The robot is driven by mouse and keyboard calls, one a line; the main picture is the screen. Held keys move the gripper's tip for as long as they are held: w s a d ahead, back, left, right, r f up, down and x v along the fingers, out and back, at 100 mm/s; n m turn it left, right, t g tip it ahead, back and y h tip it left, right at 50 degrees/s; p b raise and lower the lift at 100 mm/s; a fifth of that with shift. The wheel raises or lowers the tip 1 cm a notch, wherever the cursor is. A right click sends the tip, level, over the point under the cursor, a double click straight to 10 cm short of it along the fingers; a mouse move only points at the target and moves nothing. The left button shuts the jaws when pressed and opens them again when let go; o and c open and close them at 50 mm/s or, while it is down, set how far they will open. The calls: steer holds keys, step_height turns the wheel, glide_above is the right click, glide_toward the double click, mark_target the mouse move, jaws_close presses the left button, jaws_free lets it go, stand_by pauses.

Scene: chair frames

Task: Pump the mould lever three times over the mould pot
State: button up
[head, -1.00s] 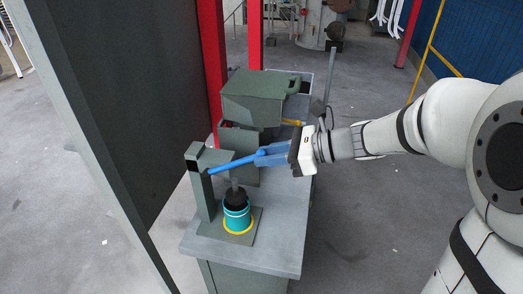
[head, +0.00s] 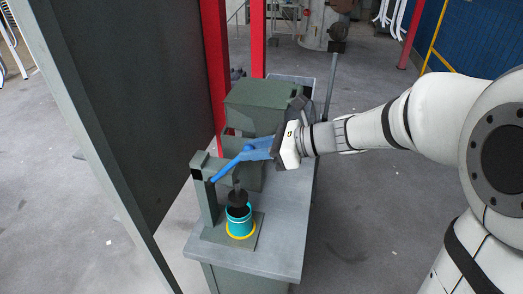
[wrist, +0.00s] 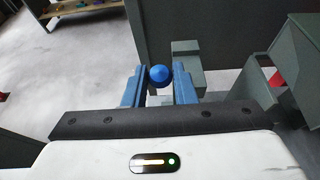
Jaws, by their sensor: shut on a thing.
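The blue mould lever (head: 227,169) runs from a grey-green post (head: 205,195) up to the right. My gripper (head: 255,151) is shut on its right end. In the wrist view, the lever's round blue end (wrist: 160,76) sits between the two blue fingers of my gripper (wrist: 158,86). The teal mould pot (head: 239,226) stands upright below the lever on a plate, with a yellow ring around its base. A dark plunger (head: 238,197) hangs under the lever at the pot's mouth. The inside of the pot looks dark.
The pot and post stand on a grey bench (head: 283,225). A green machine housing (head: 258,105) stands behind the lever. Red posts (head: 214,70) and a large dark panel (head: 110,110) are at the left. Open floor (head: 370,220) lies right of the bench.

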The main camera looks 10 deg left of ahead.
steer(key=shift+a+r, duration=0.1)
steer(key=shift+r, duration=0.1)
steer(key=shift+w+a+r+p, duration=0.1)
steer(key=shift+a+r+p, duration=0.4)
steer(key=shift+a, duration=0.4)
steer(key=shift+w+a+r+p, duration=0.1)
steer(key=shift+a+r+p, duration=0.25)
steer(key=shift+a+r, duration=0.4)
steer(key=shift+a+f, duration=0.15)
steer(key=shift+d+f, duration=0.2)
steer(key=shift+f, duration=0.05)
steer(key=shift+s+d+f+b, duration=0.15)
steer(key=shift+d+f+b, duration=0.5)
steer(key=shift+d+f, duration=0.4)
steer(key=shift+s+d+f+b, duration=0.1)
steer(key=shift+d+f+b, duration=0.6)
steer(key=shift+d, duration=0.65)
